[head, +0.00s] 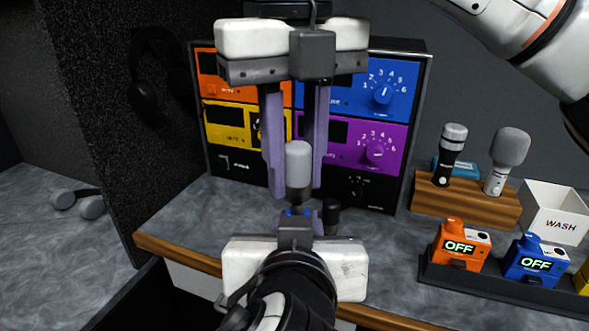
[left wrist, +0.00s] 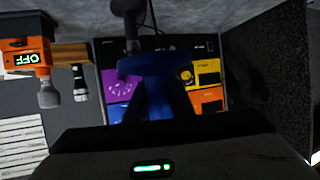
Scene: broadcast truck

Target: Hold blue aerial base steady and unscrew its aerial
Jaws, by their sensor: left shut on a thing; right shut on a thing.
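The aerial (head: 298,163) is a thick grey cylinder on a dark stem, upright in the middle of the head view. My right gripper (head: 296,186) comes down from above and is shut on it, one lilac finger on each side. The blue aerial base (head: 293,211) shows only as a small blue patch under the stem. My left gripper (head: 299,221) is shut on the base from the near side, and its body hides most of it. In the left wrist view, a blue shape (left wrist: 150,66) shows at the fingers; the base and fingers are hard to tell apart there.
A rack of coloured panels (head: 375,130) stands close behind. A dark cylinder (head: 331,215) is right beside my left gripper. To the right are a wooden microphone stand (head: 465,205), a white WASH box (head: 556,212) and a dark tray (head: 480,287) with OFF units.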

